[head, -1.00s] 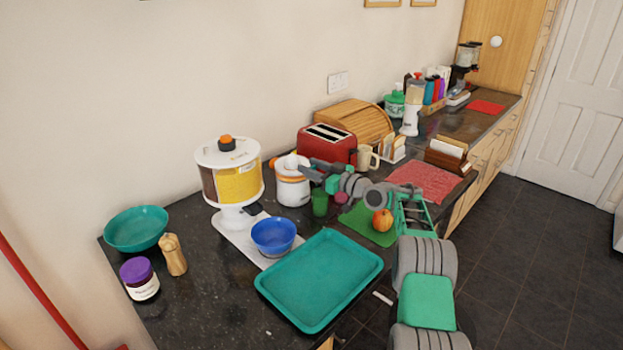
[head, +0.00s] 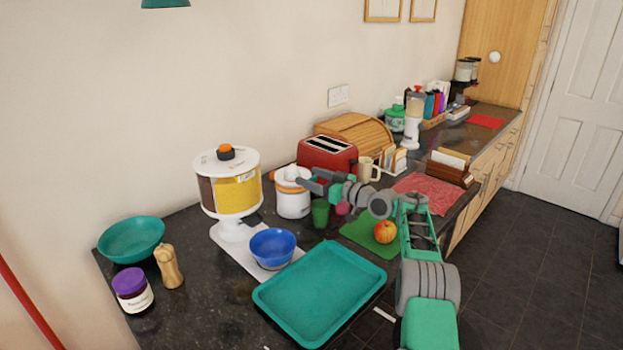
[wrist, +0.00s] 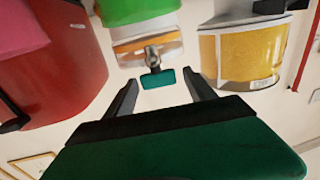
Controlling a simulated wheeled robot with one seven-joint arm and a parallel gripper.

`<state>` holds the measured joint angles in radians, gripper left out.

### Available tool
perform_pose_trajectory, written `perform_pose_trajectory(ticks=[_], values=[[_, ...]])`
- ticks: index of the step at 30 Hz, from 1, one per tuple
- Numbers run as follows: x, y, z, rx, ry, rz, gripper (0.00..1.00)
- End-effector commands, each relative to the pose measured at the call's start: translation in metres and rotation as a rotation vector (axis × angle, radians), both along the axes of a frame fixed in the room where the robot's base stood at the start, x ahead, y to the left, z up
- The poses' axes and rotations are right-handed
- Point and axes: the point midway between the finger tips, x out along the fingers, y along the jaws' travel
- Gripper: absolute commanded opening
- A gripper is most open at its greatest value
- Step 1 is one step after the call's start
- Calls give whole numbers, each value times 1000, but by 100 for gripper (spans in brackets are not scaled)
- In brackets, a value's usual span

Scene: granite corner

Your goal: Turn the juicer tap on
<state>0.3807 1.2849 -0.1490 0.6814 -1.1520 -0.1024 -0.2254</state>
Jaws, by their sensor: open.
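The juicer (head: 292,204), white with an orange band, stands on the counter between the dispenser and the red toaster. In the wrist view, which is upside down, its white and orange body (wrist: 132,50) lies ahead of the fingers. Its tap (wrist: 153,60) is a grey stem with a teal handle (wrist: 158,79), lying between the fingertips' lines and slightly beyond them. My gripper (head: 303,183) is open and empty at the juicer's right front; it also shows in the wrist view (wrist: 164,84). I see no finger touching the tap. In the head view my gripper hides the tap.
A green cup (head: 320,213) stands just below my gripper. The red toaster (head: 327,157) is behind it, and the yellow-filled dispenser (head: 232,190) is to the left. A blue bowl (head: 273,248), teal tray (head: 318,290) and orange fruit (head: 385,232) are in front.

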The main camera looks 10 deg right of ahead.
Motion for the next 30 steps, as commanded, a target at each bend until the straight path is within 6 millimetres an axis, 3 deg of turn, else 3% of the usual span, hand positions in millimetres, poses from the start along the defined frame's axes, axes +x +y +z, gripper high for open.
perform_pose_trajectory(ticks=[5,17,25,30], values=[[-5,-6,-1,0,1,0,64],[-54,-51,-1,0,0,-1,64],[-57,-53,0,0,0,1,64],[-57,-42,7,-30,38,-9,50]])
